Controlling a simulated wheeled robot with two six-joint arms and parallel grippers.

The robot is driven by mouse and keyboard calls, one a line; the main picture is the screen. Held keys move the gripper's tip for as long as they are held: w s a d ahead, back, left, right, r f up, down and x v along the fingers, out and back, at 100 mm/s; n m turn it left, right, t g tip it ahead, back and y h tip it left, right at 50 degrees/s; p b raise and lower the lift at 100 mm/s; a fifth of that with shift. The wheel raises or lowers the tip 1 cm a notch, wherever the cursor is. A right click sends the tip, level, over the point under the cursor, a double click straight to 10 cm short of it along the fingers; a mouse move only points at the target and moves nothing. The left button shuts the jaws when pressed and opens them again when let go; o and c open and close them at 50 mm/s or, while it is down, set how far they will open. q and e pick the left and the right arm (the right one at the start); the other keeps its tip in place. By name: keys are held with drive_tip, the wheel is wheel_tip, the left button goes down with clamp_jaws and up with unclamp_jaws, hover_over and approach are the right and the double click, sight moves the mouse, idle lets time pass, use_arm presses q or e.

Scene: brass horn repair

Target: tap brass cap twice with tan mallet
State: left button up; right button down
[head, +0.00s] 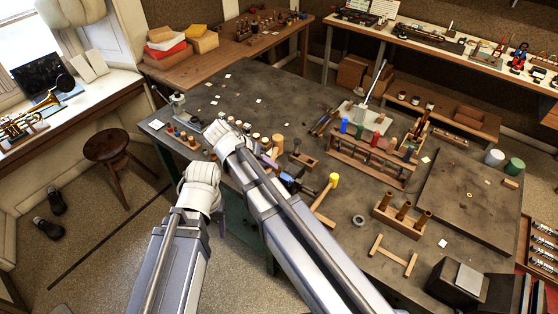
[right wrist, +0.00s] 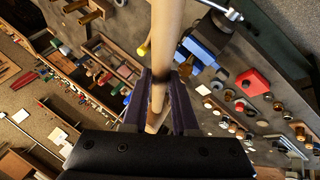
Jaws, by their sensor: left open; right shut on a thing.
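My right gripper (right wrist: 160,100) is shut on a pale tan wooden handle with a dark band, the tan mallet (right wrist: 166,35) by its look. The handle runs up out of the right wrist view, and no mallet head shows there. In the head view my right gripper (head: 265,158) is over the bench's left part, largely hidden behind its arm. My left gripper (head: 202,180) is lower left, by the bench's front edge, open, its fingers hidden behind the wrist. Several small brass and wooden round pieces (right wrist: 278,106) lie on the bench; I cannot tell which is the brass cap.
A blue vise (right wrist: 208,38) stands close to the held handle. A yellow-headed mallet (head: 333,181) lies right of my right arm. A wooden rack (head: 370,160) with coloured handles and a peg block (head: 400,215) stand farther right. The bench's back left (head: 290,100) is mostly clear.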

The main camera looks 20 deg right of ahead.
drive_tip(key=shift+a+r, duration=0.1)
drive_tip(key=shift+a, duration=0.1)
idle(0.3)
wheel_tip(320, 180, down, 6)
drive_tip(key=b, duration=0.5)
drive_tip(key=shift+r+b, duration=0.2)
drive_tip(key=shift+b, duration=0.15)
idle(0.5)
wheel_tip(320, 180, down, 5)
drive_tip(key=b, duration=0.5)
wheel_tip(320, 180, up, 4)
drive_tip(key=p, duration=0.4)
drive_tip(key=shift+r, duration=0.1)
